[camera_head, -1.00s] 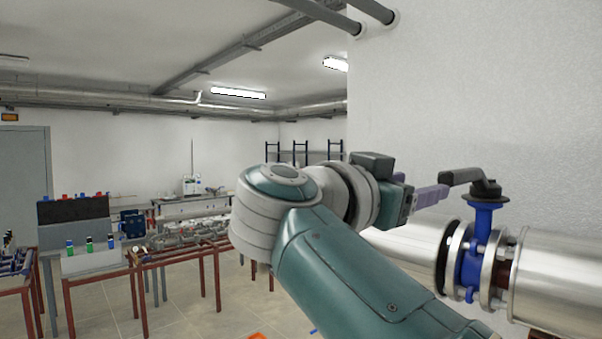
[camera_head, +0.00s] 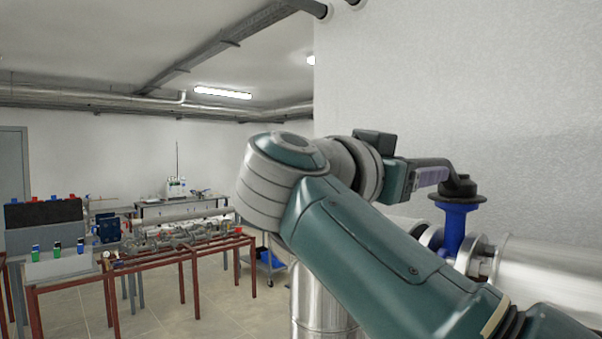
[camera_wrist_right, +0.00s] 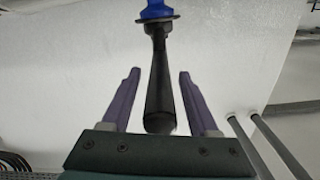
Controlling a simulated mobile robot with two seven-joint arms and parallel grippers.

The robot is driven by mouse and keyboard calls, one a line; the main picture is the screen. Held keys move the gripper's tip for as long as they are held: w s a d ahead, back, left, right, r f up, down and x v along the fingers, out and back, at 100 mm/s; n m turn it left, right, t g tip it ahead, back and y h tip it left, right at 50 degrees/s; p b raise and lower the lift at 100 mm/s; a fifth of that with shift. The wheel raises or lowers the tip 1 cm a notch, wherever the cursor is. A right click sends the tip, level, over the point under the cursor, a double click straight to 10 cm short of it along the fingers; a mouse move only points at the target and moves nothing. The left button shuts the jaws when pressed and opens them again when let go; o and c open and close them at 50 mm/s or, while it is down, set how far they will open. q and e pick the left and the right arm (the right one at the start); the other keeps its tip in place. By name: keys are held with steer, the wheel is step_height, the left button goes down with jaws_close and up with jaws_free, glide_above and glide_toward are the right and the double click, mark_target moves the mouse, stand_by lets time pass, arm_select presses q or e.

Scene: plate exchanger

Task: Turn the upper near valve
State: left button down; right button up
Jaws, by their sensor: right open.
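The valve has a blue body (camera_head: 453,226) and a black lever handle (camera_head: 440,165). It stands on the silver pipe at the right in the head view. In the right wrist view the black handle (camera_wrist_right: 159,85) runs between the two purple fingers, with the blue valve neck (camera_wrist_right: 156,9) at the top. My right gripper (camera_head: 432,178) is at the handle in the head view. In the wrist view its fingers (camera_wrist_right: 158,78) are open, one on each side of the handle, with a visible gap on both sides. My left gripper is not in view.
A silver pipe (camera_head: 545,275) with flanges runs along the white wall (camera_head: 450,80) at the right. A red-framed table (camera_head: 150,262) with equipment stands at the left. Bare floor shows around its legs. Thin pipes (camera_wrist_right: 277,148) run along the wall in the wrist view.

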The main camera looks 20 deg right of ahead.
steer(key=shift+w+d, duration=0.1)
steer(key=shift+d, duration=0.05)
steer(key=shift+c, duration=0.3)
jaws_close()
stand_by(1.1)
